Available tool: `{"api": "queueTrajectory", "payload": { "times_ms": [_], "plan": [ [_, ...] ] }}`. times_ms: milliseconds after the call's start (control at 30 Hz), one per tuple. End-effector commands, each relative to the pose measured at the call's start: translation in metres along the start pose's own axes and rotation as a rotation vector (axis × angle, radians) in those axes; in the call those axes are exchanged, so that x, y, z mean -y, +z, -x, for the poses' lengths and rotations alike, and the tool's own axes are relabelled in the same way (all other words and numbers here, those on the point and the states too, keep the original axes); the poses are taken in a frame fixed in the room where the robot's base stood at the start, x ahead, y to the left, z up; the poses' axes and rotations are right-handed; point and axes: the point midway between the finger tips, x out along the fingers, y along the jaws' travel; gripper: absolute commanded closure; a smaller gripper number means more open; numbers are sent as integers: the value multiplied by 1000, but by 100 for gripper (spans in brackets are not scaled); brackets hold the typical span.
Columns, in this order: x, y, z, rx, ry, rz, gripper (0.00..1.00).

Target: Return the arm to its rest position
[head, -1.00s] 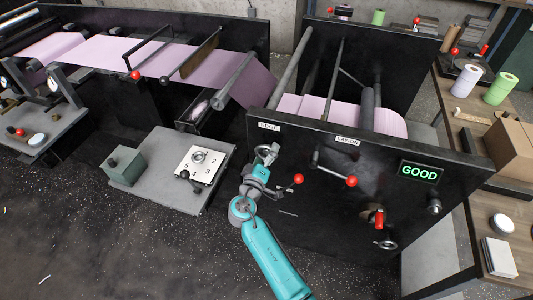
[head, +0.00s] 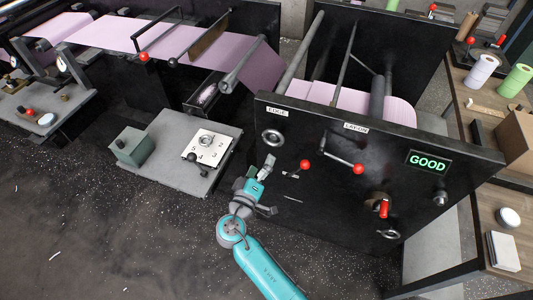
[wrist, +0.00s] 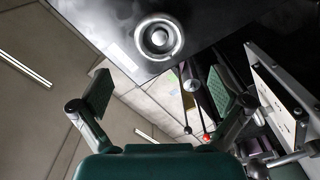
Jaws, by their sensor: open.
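My teal arm (head: 266,268) rises from the bottom of the head view, bent at its elbow. My gripper (head: 270,187) is open and empty, in front of the black machine panel, below the EDGE handwheel (head: 272,138). The gripper and the handwheel are apart. In the wrist view my gripper's two fingers (wrist: 158,92) are spread wide with nothing between them. The round handwheel (wrist: 158,37) shows beyond them at the top, on the dark panel.
The black panel (head: 330,205) carries red-knobbed levers (head: 358,169) and a green GOOD display (head: 427,162). A grey platform (head: 165,180) with a numbered dial plate (head: 206,146) and a green box (head: 131,147) stands left. Dark floor (head: 100,240) at lower left is open. A wooden table stands right.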

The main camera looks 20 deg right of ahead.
Motion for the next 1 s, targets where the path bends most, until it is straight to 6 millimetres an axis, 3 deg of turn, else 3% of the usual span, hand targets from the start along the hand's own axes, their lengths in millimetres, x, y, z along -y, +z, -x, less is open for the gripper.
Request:
{"api": "queueTrajectory", "payload": {
  "times_ms": [200, 733, 867, 1000],
  "plan": [
    [0, 0, 9, 0, 0, -1, 0],
    [1, 4, 9, 1, -5, 2, 0],
    [8, 29, 13, 1, -60, 13, 0],
    [22, 80, 28, -3, -186, 19, 0]
  ]
}}
